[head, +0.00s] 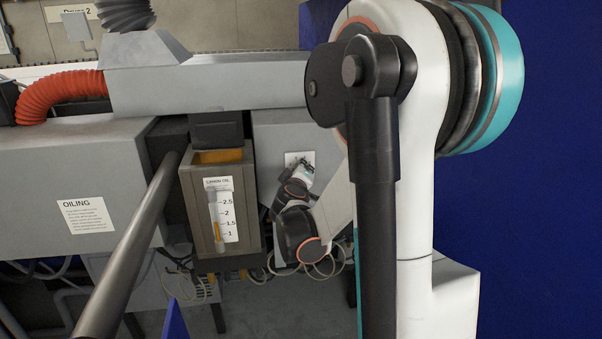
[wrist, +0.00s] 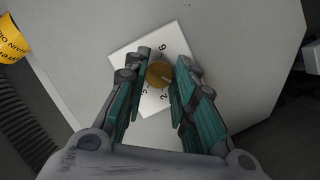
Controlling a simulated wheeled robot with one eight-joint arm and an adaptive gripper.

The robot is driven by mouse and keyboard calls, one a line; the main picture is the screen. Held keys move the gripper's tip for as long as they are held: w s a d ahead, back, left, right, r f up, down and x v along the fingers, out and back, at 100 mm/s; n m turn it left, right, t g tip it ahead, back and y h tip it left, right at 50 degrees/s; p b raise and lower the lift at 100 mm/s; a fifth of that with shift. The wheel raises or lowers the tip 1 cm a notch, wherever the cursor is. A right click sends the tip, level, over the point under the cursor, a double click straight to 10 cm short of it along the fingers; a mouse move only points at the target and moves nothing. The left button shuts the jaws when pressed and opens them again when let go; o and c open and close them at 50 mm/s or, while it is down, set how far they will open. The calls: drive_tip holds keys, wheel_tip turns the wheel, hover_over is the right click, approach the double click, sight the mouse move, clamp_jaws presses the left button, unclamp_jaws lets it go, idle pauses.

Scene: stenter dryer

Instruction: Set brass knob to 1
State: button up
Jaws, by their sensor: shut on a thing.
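The brass knob (wrist: 160,73) is round and gold-coloured. It sits in the middle of a white dial plate (wrist: 150,108) with dark numerals, on a grey panel. A 6 shows above the knob and a 2 below it in the wrist view; other numerals are partly covered by the fingers. A faint light mark shows on the knob, but which numeral it faces is unclear. My gripper (wrist: 160,78) is shut on the knob, with one teal-padded finger on each side. In the head view my gripper (head: 297,170) is at the white plate (head: 294,157), and the knob is hidden there.
An oil box with a level gauge (head: 220,215) stands left of my gripper. A grey oiling cabinet (head: 40,175) and an orange hose (head: 58,92) are further left. Cables hang below the panel.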

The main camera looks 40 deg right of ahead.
drive_tip(key=o, duration=1.1)
drive_tip(key=shift+c, duration=0.2)
drive_tip(key=v, duration=1.2)
